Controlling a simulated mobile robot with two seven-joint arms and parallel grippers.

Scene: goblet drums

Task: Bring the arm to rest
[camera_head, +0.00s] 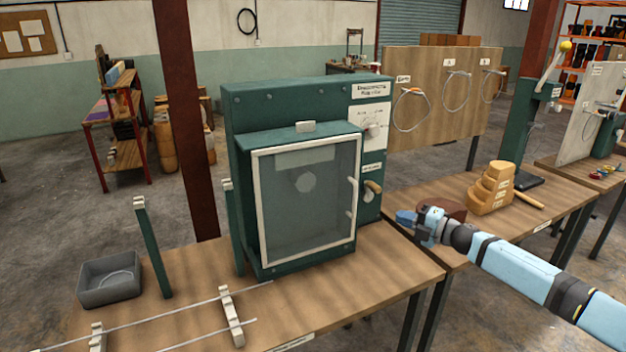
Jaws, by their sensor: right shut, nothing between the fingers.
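My right arm (515,258) comes in from the lower right, light blue with dark joints, and reaches toward the middle of the picture. My right gripper (405,217) is at its end, shut and empty, with its blue tip pointing left. It appears above the gap between the two wooden tables, to the right of the green machine. Its exact height is hard to tell. My left gripper is not in view.
A green machine (290,105) with a glass door stands on the near table (385,280). A grey bin (110,282) and thin rods on supports lie left. A stepped wooden block (490,190) and a reddish-brown block (447,208) sit on the right table, close to the gripper.

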